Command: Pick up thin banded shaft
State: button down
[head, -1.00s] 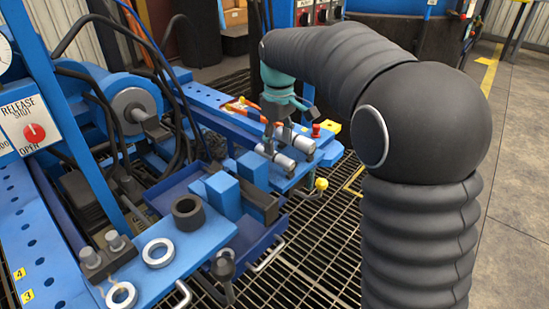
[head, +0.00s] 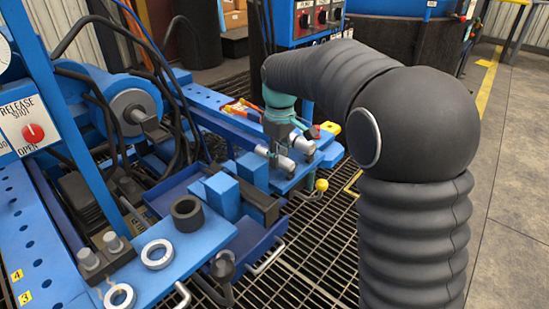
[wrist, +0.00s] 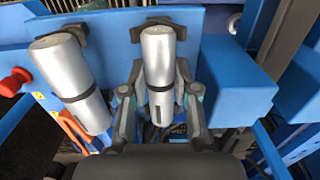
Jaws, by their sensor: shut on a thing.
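The thin banded shaft (wrist: 158,58) is a silver cylinder with a dark mark near its lower end, in the middle of the wrist view. My gripper (wrist: 159,82) has one finger on each side of it and is shut on it. In the head view, the gripper (head: 275,153) points down at the shaft (head: 285,164), which lies at the blue bench's end; the fingers partly cover it. Whether the shaft is clear of its dark support cannot be told. A thicker silver shaft (wrist: 72,80) lies beside it, apart from the gripper; it also shows in the head view (head: 305,146).
Blue blocks (head: 222,192) stand left of the shafts; one blue block (wrist: 236,85) is close on the right in the wrist view. A red button (wrist: 15,80) and orange-handled tool (wrist: 75,128) are near the thicker shaft.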

jog(key=shift+r, duration=0.15)
jog(key=shift+r, duration=0.3)
notch_tip(320, 180, up, 4)
jog(key=shift+f+p, duration=0.1)
jog(key=shift+p, duration=0.3)
jog(key=s+d+r, duration=0.5)
jog(key=d+r, duration=0.1)
jog(key=d, duration=0.4)
jog(key=shift+d+r, duration=0.2)
jog(key=shift+d, duration=0.05)
